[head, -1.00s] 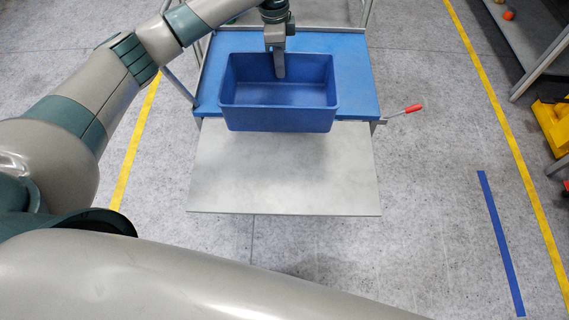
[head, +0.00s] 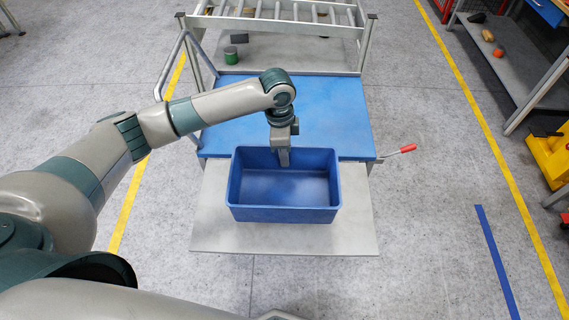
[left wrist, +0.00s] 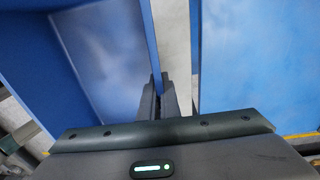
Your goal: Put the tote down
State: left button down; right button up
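The blue tote (head: 284,214) is an empty, open-topped box, level and upright over the grey panel (head: 345,228) in the head view. I cannot tell whether its base touches the panel. My left gripper (head: 284,160) is at the tote's far wall, pointing down, and is shut on the rim. In the left wrist view the fingers (left wrist: 165,95) close on the thin edge of the tote's wall (left wrist: 100,55). The finger inside the tote shows in the head view; the outer one is hidden. My right gripper is not in view.
A blue tabletop (head: 225,115) lies just beyond the tote, with a red-tipped lever (head: 407,148) at its right. Behind it stands a roller rack (head: 290,15) with a green can (head: 231,54) beneath. A yellow object (head: 553,157) and shelves are far right.

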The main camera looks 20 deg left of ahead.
aim_at(285, 171)
pick_arm(q)
jog(key=shift+s+d+f, duration=0.2)
jog(key=shift+s+f, duration=0.05)
jog(key=shift+s, duration=0.15)
jog(key=shift+f, duration=0.1)
notch_tip(285, 171, down, 3)
jog(key=shift+r+p, duration=0.15)
jog(key=shift+p, duration=0.45)
jog(key=shift+f, duration=0.55)
jog(key=shift+f, duration=0.1)
jog(key=c, duration=2)
grip_release()
